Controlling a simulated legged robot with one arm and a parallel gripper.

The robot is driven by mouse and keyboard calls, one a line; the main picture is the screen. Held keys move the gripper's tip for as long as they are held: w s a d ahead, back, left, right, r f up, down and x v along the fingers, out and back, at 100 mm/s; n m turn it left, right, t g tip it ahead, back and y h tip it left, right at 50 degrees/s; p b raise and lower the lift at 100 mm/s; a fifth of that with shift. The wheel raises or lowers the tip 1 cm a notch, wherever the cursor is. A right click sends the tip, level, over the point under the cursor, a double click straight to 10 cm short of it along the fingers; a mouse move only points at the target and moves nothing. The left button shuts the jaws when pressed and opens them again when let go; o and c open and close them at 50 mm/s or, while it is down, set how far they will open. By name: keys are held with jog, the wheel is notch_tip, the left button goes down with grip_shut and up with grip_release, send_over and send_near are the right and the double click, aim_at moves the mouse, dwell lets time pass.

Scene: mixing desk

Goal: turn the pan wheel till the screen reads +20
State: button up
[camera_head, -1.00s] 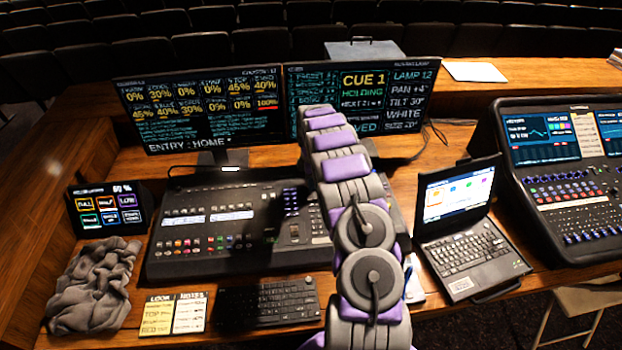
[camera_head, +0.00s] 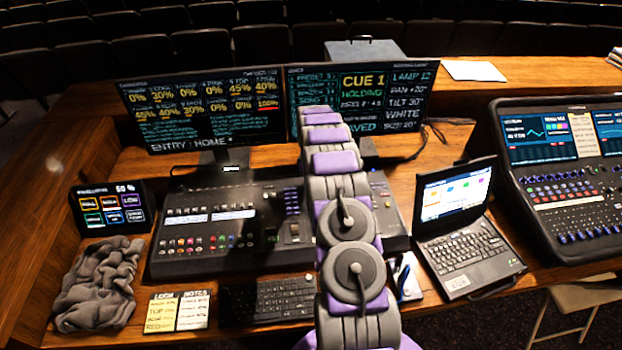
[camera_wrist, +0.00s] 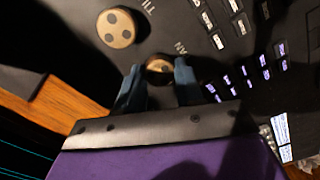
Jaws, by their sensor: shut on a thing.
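The pan wheel (camera_wrist: 160,64) is a small tan, dotted knob on the dark console, with a partly hidden label ending "AN" beside it. My gripper (camera_wrist: 158,75) has its two blue-grey fingers closed on either side of it. A second tan wheel (camera_wrist: 116,27), by a "TILT" label, sits apart at the upper left of the wrist view. In the head view my arm covers the gripper and the pan wheel. The right-hand screen (camera_head: 410,95) there shows CUE 1, HOLDING, LAMP 12, a pan line that reads +20° and TILT 30°.
The lighting console (camera_head: 225,262) lies under my arm. A left monitor (camera_head: 200,110), an open laptop (camera_head: 465,255) and a second mixing desk (camera_head: 570,190) stand around it. A grey cloth (camera_head: 97,285), note cards (camera_head: 178,312) and a keyboard (camera_head: 270,302) lie at the front.

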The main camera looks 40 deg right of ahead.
jog(key=shift+w+r, duration=0.1)
jog(key=o, duration=1)
jog(key=shift+d, duration=0.1)
jog(key=shift+o, duration=0.2)
notch_tip(320, 180, up, 17)
jog(key=p, duration=0.1)
